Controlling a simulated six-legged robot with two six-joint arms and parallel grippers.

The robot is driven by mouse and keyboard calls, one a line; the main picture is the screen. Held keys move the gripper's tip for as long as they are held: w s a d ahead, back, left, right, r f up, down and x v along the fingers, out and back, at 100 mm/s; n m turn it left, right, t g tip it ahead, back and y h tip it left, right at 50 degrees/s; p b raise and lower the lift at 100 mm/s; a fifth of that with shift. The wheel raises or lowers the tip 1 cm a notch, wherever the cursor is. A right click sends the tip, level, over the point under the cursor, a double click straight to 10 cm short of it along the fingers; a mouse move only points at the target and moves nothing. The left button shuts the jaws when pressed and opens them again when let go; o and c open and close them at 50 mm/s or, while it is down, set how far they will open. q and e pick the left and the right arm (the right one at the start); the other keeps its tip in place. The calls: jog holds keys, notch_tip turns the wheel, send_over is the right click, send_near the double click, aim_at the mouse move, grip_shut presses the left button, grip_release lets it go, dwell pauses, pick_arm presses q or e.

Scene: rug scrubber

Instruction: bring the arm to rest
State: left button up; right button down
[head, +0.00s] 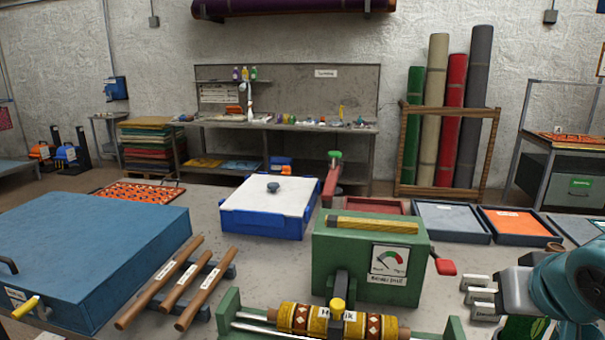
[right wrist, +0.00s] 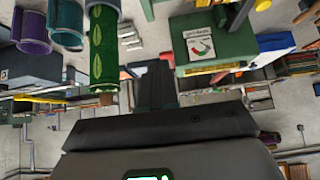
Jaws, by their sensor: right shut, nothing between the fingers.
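My right arm comes in at the right edge of the head view, with its teal wrist and grey gripper (head: 508,292) above the right end of the bench. In the right wrist view my right gripper (right wrist: 155,85) shows as dark fingers, shut and empty. The fingers point toward the area between a green patterned roll (right wrist: 103,45) and the green gauge box (right wrist: 205,42). They appear apart from both. My left gripper is in neither view.
The green gauge box (head: 368,258) with a red knob stands left of my right arm. Pale labelled blocks (head: 478,297) lie close to the gripper. A patterned roller (head: 335,322), wooden-handled rods (head: 172,285), a blue box (head: 90,250) and a white-topped tray (head: 268,205) occupy the bench.

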jog(key=w+a+f+n+g+y, duration=0.15)
jog(key=a+f, duration=0.35)
jog(key=f, duration=0.6)
jog(key=a+f+g+y+b, duration=0.15)
jog(key=a+f, duration=0.25)
jog(key=f, duration=0.8)
jog(key=w+a+f+n+g+y+p, duration=0.15)
jog(key=a+f, duration=0.35)
jog(key=f, duration=0.6)
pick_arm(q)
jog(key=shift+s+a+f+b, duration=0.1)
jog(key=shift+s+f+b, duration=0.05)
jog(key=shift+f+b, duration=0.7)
pick_arm(e)
jog(key=s+a+f+m+g+y, duration=0.1)
jog(key=s+a+f+m+g, duration=0.1)
jog(key=s+f, duration=1.6)
jog(key=shift+a+f+g, duration=0.45)
jog(key=shift+a+f, duration=0.3)
jog(key=shift+a, duration=0.25)
